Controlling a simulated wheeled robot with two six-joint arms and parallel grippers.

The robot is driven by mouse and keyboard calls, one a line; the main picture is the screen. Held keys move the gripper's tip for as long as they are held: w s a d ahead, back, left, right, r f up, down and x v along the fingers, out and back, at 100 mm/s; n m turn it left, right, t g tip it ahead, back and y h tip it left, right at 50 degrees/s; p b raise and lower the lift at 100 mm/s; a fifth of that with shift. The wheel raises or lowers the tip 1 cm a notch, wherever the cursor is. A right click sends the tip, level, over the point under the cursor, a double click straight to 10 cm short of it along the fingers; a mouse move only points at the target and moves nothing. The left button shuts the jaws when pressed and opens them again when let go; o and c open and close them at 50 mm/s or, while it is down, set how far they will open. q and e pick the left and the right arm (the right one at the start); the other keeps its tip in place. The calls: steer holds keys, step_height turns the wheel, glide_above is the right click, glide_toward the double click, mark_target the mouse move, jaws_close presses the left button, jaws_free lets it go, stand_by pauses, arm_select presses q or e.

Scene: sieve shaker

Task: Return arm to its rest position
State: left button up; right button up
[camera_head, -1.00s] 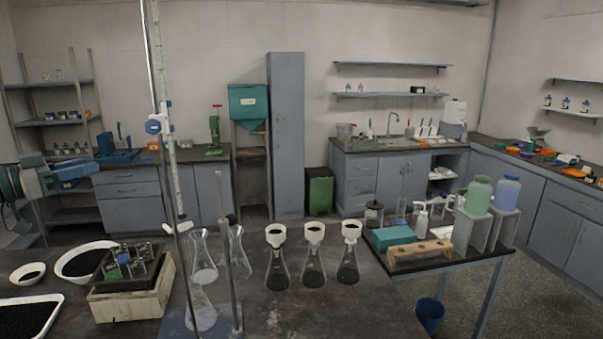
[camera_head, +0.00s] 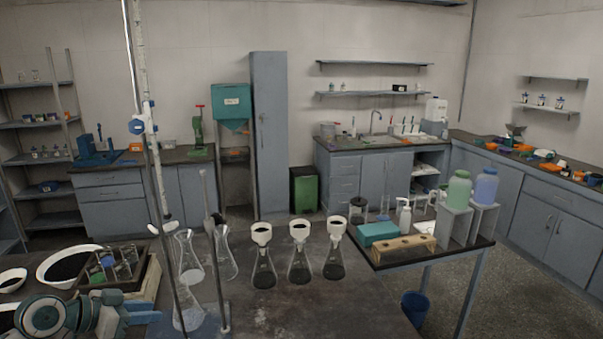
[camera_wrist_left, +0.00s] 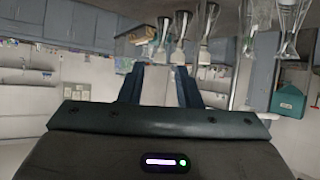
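My left arm (camera_head: 85,314) is low at the bottom left of the head view, in front of the wooden sample box and the white dishes. My right arm and gripper are not in view.
A stand with a tall burette (camera_head: 146,130) and flasks rises close to the right of my left arm. Three funnel-topped flasks (camera_head: 300,262) stand on the dark bench. A wooden box (camera_head: 146,285) and a white dish (camera_head: 50,268) lie behind the arm. The bench's front right is clear.

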arm_select(q)
steer(key=s+d+f+n+g+y, duration=0.15)
steer(key=s+d+f, duration=0.25)
steer(key=s+f, duration=0.4)
steer(key=s+d+f+n+g+y, duration=0.15)
steer(key=s+d+f, duration=0.25)
steer(key=s+f, duration=0.45)
steer(key=s+a+f+n+g+y, duration=0.1)
steer(key=s+f+n+y, duration=0.15)
steer(key=s, duration=0.55)
steer(key=s+f+n+g+y, duration=0.1)
steer(key=s+n+y, duration=0.15)
steer(key=s, duration=0.65)
step_height(320, 180, down, 34)
steer(key=w+a+g+y+b, duration=0.1)
steer(key=a+b, duration=0.2)
steer(key=b, duration=0.2)
steer(key=s+f+b, duration=0.2)
steer(key=s+f, duration=0.7)
steer(key=f, duration=0.3)
steer(key=s+a+f+g+b, duration=0.1)
steer(key=s+f+b, duration=0.2)
steer(key=s+f, duration=0.7)
step_height(320, 180, down, 4)
steer(key=shift+r, duration=0.25)
steer(key=shift+o, duration=0.2)
steer(key=shift+a, duration=0.1)
